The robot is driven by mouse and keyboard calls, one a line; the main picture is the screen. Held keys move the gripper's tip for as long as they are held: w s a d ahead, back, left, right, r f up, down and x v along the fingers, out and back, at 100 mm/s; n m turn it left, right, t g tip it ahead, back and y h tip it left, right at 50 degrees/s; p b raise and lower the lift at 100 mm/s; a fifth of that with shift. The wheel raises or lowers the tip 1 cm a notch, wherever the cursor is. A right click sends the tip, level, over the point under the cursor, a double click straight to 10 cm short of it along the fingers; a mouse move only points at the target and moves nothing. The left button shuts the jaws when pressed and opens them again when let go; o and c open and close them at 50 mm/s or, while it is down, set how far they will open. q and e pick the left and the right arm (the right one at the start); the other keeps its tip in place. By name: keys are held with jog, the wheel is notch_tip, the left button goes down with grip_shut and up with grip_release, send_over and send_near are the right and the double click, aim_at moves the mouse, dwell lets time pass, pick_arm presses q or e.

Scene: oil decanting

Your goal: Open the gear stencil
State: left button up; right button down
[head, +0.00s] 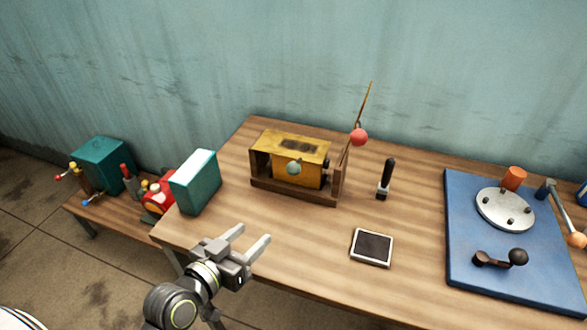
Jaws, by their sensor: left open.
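A yellow box-like unit (290,145) with dark markings on its top sits in a wooden frame (295,193) on the table. It has a pale green knob (293,168) on its front and a thin upright lever with a red ball (359,137) at its right. No part is clearly labelled as the gear stencil, so I cannot tell for sure which it is. My left gripper (254,236) is open and empty, in front of and left of the wooden frame, apart from it. My right gripper is not in view.
A teal block (195,182) stands at the table's left edge. A black-handled tool (386,178) and a white-framed dark pad (371,247) lie right of the frame. A blue board (470,235) with a round metal plate (505,210) is at the right. A lower bench with small items is at far left.

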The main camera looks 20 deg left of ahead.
aim_at(289, 173)
pick_arm(q)
jog(key=w+d+r+p, duration=0.1)
jog(key=w, duration=0.4)
jog(key=w+d+r+t+p, duration=0.1)
jog(key=w+p, duration=0.1)
jog(key=w, duration=0.4)
jog(key=w+d+r+t+p, duration=0.1)
jog(key=w+r, duration=0.1)
jog(key=w, duration=0.4)
jog(key=shift+w+d+r+n, duration=0.1)
jog(key=shift+d+n, duration=0.15)
jog(key=shift+n, duration=0.15)
jog(key=shift+w+d+p, duration=0.2)
jog(key=shift+w+p, duration=0.1)
jog(key=shift+w, duration=0.4)
grip_shut()
